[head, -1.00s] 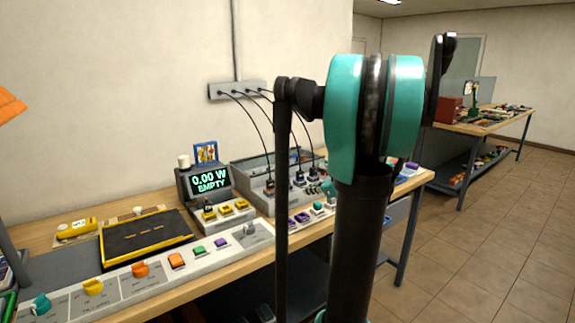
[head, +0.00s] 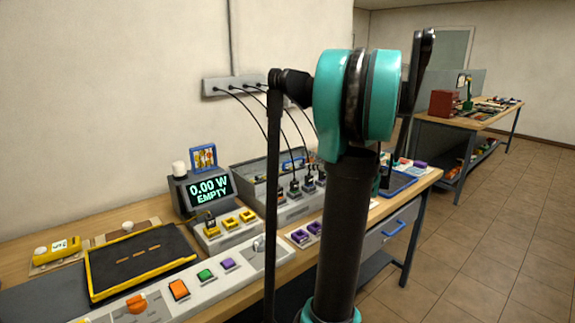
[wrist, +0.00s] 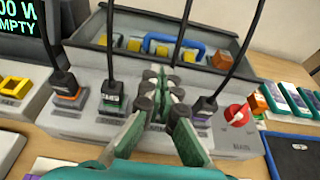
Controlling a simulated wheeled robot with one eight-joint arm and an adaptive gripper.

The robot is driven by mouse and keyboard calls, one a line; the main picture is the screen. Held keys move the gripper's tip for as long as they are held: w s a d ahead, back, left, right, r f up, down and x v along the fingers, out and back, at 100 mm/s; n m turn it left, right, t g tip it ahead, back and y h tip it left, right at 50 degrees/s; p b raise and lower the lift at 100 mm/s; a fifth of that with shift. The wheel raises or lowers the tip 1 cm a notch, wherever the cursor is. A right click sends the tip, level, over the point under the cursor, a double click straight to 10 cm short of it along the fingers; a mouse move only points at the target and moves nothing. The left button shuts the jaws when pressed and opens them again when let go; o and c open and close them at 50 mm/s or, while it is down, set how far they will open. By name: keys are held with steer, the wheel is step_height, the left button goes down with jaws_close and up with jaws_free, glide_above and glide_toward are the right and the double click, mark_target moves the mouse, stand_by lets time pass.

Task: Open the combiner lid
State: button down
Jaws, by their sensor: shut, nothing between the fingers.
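The combiner is a grey box (head: 238,178) on the bench, with black cables plugged into its front ledge. In the wrist view its dark-framed top (wrist: 90,58) fills the upper middle. A blue handle (wrist: 178,44) spans there, with yellow blocks and an orange block around it; the top looks see-through, and the lid appears down. My gripper (wrist: 160,88) is shut and empty, over the front ledge among the plugs, with the handle beyond its fingertips. I cannot tell whether the fingers touch anything.
Upright plugs (wrist: 112,95) and black cables stand close around my fingers. A red knob (wrist: 237,113) is at the ledge's right. A display (head: 208,188) reads 0.00 W EMPTY. A blue-rimmed tray (head: 400,183) lies to the right. The floor right of the bench is clear.

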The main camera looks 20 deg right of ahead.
mark_target(295, 166)
steer(key=shift+w+a+f, duration=0.15)
steer(key=shift+w+a, duration=0.1)
steer(key=shift+w, duration=0.35)
steer(key=x, duration=0.9)
